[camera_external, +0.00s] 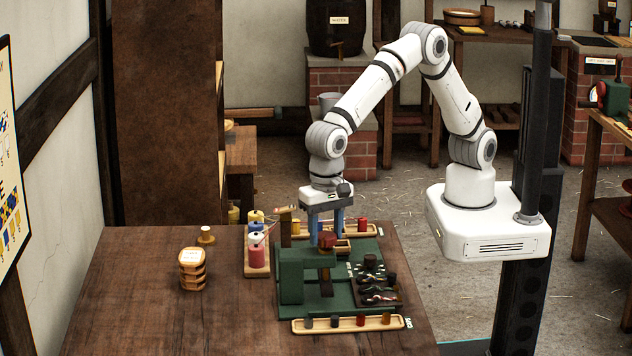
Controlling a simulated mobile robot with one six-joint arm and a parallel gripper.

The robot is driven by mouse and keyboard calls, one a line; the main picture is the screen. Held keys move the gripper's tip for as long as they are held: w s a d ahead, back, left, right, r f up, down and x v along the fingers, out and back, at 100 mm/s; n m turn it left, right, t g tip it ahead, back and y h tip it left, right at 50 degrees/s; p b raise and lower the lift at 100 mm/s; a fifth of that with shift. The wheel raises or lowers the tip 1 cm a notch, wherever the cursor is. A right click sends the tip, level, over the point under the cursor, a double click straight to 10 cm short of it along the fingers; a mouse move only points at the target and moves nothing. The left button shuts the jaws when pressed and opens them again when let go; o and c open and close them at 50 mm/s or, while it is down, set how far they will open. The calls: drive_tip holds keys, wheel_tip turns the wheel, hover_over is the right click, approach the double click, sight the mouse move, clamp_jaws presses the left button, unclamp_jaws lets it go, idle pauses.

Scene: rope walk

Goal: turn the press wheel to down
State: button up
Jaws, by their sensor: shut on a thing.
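The press is a green frame (291,283) on a green board (345,305) on the wooden table. A dark red press wheel (327,243) sits at the top of its right part. My gripper (326,233) points down from above, its two blue fingers at the wheel, one on each side of it. It is shut on the wheel, though the contact is small and partly hidden. The wheel's exact turn angle and any marking for down cannot be made out.
A rack with coloured spools (257,257) stands left of the press. A peg tray (347,323) lies in front. A dark tray of small tools (379,292) is at right. The table's left front is clear.

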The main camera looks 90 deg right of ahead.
sight(326, 235)
drive_tip(key=m, duration=0.3)
drive_tip(key=shift+m, duration=2.2)
drive_tip(key=o, duration=1)
drive_tip(key=shift+r, duration=0.1)
wheel_tip(326, 235, up, 8)
drive_tip(key=shift+f+b, duration=0.15)
drive_tip(key=shift+b, duration=0.35)
